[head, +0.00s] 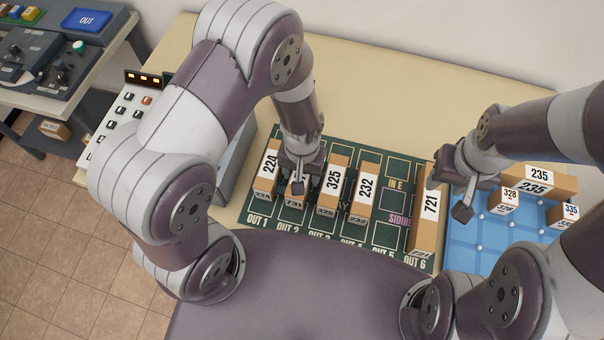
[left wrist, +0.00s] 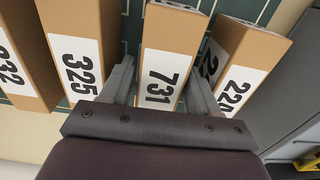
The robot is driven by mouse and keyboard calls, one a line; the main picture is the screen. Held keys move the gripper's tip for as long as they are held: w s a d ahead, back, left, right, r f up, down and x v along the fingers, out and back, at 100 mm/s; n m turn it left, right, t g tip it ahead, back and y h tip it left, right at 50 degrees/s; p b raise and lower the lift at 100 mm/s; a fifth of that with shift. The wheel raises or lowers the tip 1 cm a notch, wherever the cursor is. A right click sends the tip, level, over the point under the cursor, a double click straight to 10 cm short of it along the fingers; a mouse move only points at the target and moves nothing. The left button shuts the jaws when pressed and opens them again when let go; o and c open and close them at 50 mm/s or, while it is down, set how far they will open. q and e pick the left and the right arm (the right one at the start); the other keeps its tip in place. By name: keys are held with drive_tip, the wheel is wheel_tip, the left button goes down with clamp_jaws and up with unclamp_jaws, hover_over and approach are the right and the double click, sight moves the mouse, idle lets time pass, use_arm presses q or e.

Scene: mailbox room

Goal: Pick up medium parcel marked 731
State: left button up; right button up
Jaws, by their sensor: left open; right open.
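The medium parcel marked 731 (left wrist: 172,32) is a brown box with a white label, standing on the green board. In the head view only its front end (head: 294,204) shows, in the OUT 2 lane, with the rest hidden under my left gripper (head: 299,183). In the left wrist view the open fingers of my left gripper (left wrist: 163,88) are on either side of the parcel, with the 731 label between them. I cannot tell whether they touch it. My right gripper (head: 466,195) is open and empty, above the area between parcel 721 and the blue tray.
Parcel 224 (head: 267,170) stands close left of 731, and parcel 325 (head: 333,184) close right. Parcels 232 (head: 365,193) and 721 (head: 426,215) stand farther right. The blue tray (head: 482,258) holds parcels 235, 328 and 335. The tabletop (head: 400,90) behind the board is clear.

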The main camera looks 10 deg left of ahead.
use_arm(q)
drive_tip(key=shift+w+a+f, duration=0.15)
drive_tip(key=c, duration=0.9)
